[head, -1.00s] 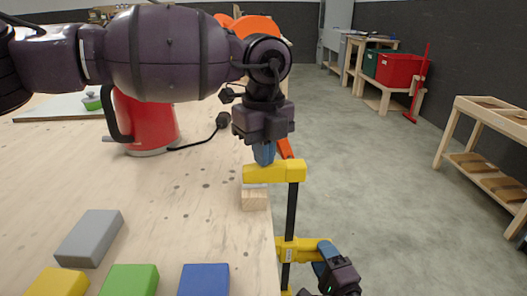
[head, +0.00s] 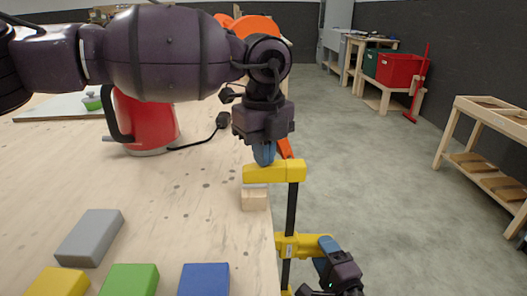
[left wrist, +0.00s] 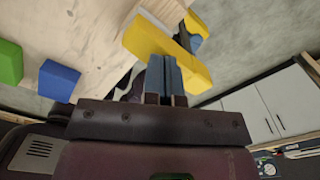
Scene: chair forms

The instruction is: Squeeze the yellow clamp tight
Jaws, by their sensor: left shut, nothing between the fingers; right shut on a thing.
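The yellow clamp (head: 275,173) stands upright at the table's right edge on a black bar. Its upper jaw lies over a small wooden block (head: 255,200); a thin pale pad shows between them. Its lower sliding jaw (head: 297,246) is below the table top, and its underside contact is hidden. My left gripper (head: 264,153) is shut and empty, with its blue fingertips at the top of the upper jaw; the left wrist view shows these fingers (left wrist: 165,76) against the yellow jaw (left wrist: 165,48). My right gripper (head: 325,250) is shut on the lower jaw.
Grey (head: 90,237), yellow (head: 58,282), green (head: 130,279) and blue (head: 204,280) blocks lie at the table's front. A red kettle (head: 146,122) with a black cord stands behind, below my left arm. Open floor lies right of the table.

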